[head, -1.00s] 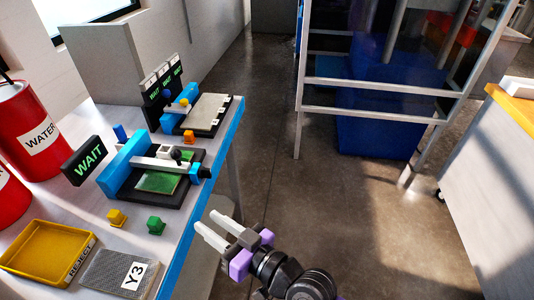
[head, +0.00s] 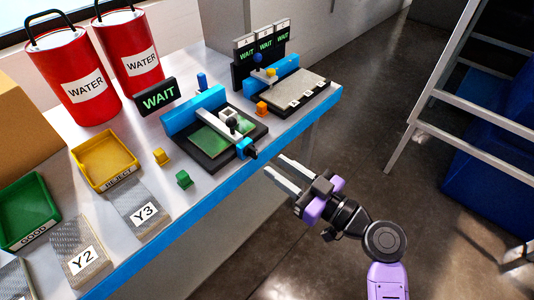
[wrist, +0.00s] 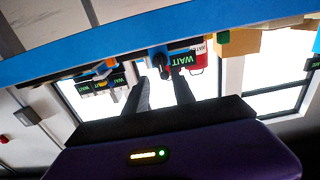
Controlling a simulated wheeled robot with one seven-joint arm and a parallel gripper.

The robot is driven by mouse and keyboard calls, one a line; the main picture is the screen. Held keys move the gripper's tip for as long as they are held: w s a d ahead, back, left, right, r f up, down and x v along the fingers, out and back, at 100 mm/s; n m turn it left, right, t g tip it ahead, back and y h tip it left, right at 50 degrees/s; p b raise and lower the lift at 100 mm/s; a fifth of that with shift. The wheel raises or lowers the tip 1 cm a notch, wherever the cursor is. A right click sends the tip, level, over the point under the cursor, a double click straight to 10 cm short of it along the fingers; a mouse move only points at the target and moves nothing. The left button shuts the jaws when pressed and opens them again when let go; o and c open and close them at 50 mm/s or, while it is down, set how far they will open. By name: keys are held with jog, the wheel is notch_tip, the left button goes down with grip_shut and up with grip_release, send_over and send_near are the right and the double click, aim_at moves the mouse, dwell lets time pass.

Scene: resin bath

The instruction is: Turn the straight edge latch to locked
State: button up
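The straight edge (head: 212,110) is a pale bar lying across a dark fixture with a green plate (head: 207,142). A black knob (head: 231,123) stands on the bar. The latch (head: 245,147) is a small blue block with a dark end piece at the bar's near end, by the table's front edge. In the wrist view, a blue part with a black knob (wrist: 165,72), apparently the latch, shows beyond and between my fingers. My gripper (head: 274,165) is open and empty, just right of the latch and apart from it. I cannot tell the latch's setting.
A second fixture (head: 298,98) stands farther back, before several WAIT signs. A WAIT sign (head: 158,97) stands behind the first. Yellow (head: 162,156) and green (head: 184,180) blocks, a yellow REJECT tray (head: 82,160) and red WATER cans are left. Open floor lies right of the table.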

aim_at(256, 153)
jog(key=shift+p+x, duration=0.35)
jog(key=shift+x, duration=2.7)
grip_shut()
